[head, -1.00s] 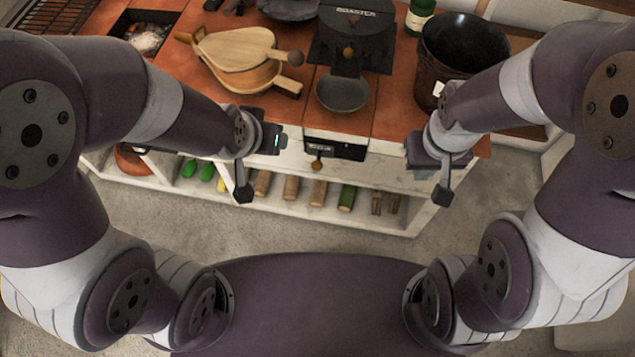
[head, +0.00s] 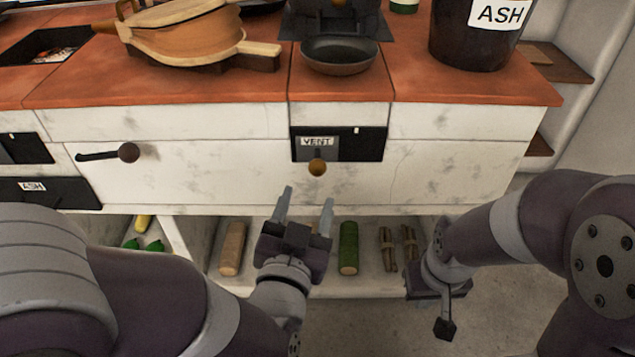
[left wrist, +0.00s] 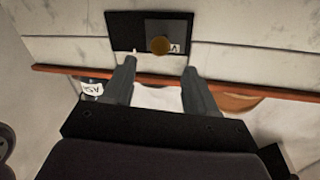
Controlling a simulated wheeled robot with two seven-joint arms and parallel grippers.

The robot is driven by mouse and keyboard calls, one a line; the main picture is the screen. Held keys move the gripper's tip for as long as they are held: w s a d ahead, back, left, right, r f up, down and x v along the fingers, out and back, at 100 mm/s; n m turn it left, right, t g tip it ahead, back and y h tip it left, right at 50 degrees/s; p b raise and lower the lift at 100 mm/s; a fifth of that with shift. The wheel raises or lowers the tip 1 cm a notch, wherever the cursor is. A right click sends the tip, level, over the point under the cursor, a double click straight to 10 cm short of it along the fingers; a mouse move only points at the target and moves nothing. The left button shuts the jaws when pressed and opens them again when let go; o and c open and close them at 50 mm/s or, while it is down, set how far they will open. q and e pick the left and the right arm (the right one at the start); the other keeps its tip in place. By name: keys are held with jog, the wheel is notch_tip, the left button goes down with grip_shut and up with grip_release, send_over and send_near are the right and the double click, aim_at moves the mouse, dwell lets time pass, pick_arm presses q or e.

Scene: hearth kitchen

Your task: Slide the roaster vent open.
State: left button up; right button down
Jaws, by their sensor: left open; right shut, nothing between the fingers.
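The roaster vent (head: 318,146) is a grey plate labelled VENT in a dark slot panel (head: 367,145) on the white counter front. A round brass-brown knob (head: 317,167) sticks out from its lower edge. The plate covers the left and middle of the panel; the right part is black. My left gripper (head: 303,200) is open and empty, just below and in front of the knob, apart from it. In the left wrist view the knob (left wrist: 160,45) shows beyond the two fingertips, between them. My right gripper (head: 440,305) is shut and empty, low at the right.
Above the vent, a dark pan (head: 339,55) sits on the counter at the roaster. Bellows (head: 190,38) lie at the left and an ash bucket (head: 478,35) stands at the right. A handle (head: 128,153) juts out left of the vent. Logs (head: 348,248) lie on the shelf below.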

aim_at(315, 175)
pick_arm(q)
jog(key=w+b, duration=0.1)
jog(key=w, duration=0.2)
jog(key=w+d+b, duration=0.1)
jog(key=w, duration=0.1)
jog(key=w+b, duration=0.1)
jog(key=w, duration=0.2)
jog(key=shift+w+d+f, duration=0.15)
jog(key=shift+w+d, duration=0.25)
jog(key=shift+w, duration=0.25)
pick_arm(e)
notch_tip(315, 175, down, 4)
jog(key=shift+f, duration=0.2)
